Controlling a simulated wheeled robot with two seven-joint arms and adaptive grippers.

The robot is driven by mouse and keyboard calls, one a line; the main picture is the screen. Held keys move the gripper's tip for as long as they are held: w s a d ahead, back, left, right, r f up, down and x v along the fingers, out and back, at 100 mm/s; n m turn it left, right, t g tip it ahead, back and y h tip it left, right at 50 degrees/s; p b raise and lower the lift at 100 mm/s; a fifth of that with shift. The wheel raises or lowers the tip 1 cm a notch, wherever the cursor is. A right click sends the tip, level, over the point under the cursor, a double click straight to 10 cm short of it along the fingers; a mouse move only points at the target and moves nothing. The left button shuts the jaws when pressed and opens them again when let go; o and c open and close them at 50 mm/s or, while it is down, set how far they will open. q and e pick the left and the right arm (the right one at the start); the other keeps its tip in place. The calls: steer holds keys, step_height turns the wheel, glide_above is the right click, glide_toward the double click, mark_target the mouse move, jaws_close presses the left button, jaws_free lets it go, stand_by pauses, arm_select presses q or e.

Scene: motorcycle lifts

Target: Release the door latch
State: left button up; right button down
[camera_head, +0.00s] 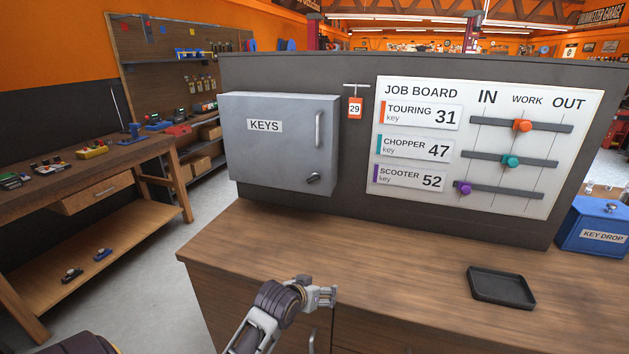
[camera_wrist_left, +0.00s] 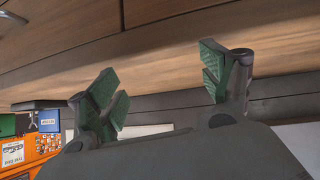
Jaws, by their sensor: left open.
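A grey key cabinet (camera_head: 280,150) labelled KEYS is mounted on the dark panel behind the counter, with its door shut. A dark round latch knob (camera_head: 314,179) sits at the door's lower right, below a vertical silver handle (camera_head: 318,130). My left gripper (camera_head: 327,297) is low in front of the counter, well below and nearer than the latch, touching nothing that I can see. In the left wrist view its two green-padded fingers (camera_wrist_left: 160,88) are apart with nothing between them. The cabinet is not clearly visible in that view. My right gripper is not in view.
The wooden counter (camera_head: 390,250) is mostly clear, with a black tray (camera_head: 500,287) at right and a blue key drop box (camera_head: 593,228) beyond. A job board (camera_head: 485,145) and an orange 29 tag (camera_head: 355,107) are right of the cabinet. A workbench (camera_head: 90,170) stands left.

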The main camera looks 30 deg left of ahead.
arm_select(q)
steer(key=w+a+r+n+t+y, duration=0.1)
steer(key=w+a+r+n+t, duration=0.1)
steer(key=w+a+r, duration=0.2)
steer(key=w+a+r+n+t+y, duration=0.1)
steer(key=w+a+r+n+t, duration=0.1)
steer(key=r, duration=0.7)
steer(key=w+a+r+n+t+y, duration=0.1)
steer(key=w+a+r+n+t, duration=0.1)
steer(key=w+a+r, duration=0.4)
steer(key=shift+a+r+n+t+y, duration=0.4)
steer(key=shift+a+r+t, duration=0.15)
steer(key=shift+a+t, duration=0.25)
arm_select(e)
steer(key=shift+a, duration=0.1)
arm_select(q)
steer(key=shift+w, duration=0.2)
glide_toward(313, 180)
steer(key=shift+w, duration=1.15)
steer(key=shift+a+p+x, duration=0.2)
steer(key=shift+p+x, duration=0.35)
steer(key=shift+x, duration=1.65)
steer(key=shift+a+p+x, duration=0.15)
steer(key=shift+p+x, duration=0.4)
steer(key=shift+x, duration=1.6)
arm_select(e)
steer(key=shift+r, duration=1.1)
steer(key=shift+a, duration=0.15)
